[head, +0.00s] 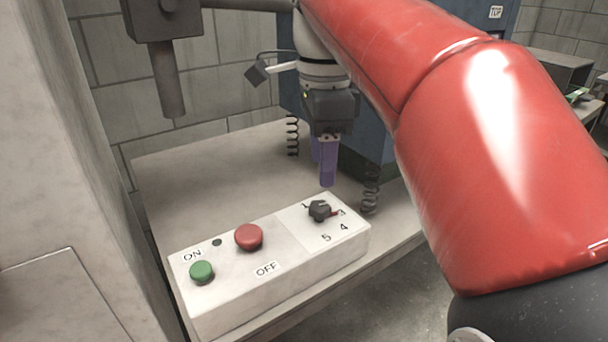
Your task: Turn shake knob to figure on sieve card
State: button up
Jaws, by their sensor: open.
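The shake knob (319,210) is a small black knob with a red pointer, on a white dial plate at the right end of the control box (270,293). Its red pointer is near the figure 3. The figures 1, 3, 4 and 5 show around it; the knob hides the rest. My gripper (327,184) points down just above and behind the knob, apart from it as far as I can see. Its purple fingers overlap in this view, so the gap between them is hidden. I see no sieve card that I can read.
The box also bears a green ON button (202,271) and a red OFF button (249,236). Dark coil springs (370,188) stand behind and right of the box, by a blue machine (291,94). The bench top (190,190) left of my gripper is clear.

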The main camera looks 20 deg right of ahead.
aim_at(320, 206)
jog(key=shift+w+f, duration=0.25)
notch_tip(320, 206, down, 7)
jog(key=shift+s+f+b, duration=0.1)
jog(key=shift+f+b, duration=0.05)
jog(key=shift+b, duration=0.6)
jog(key=c, duration=1)
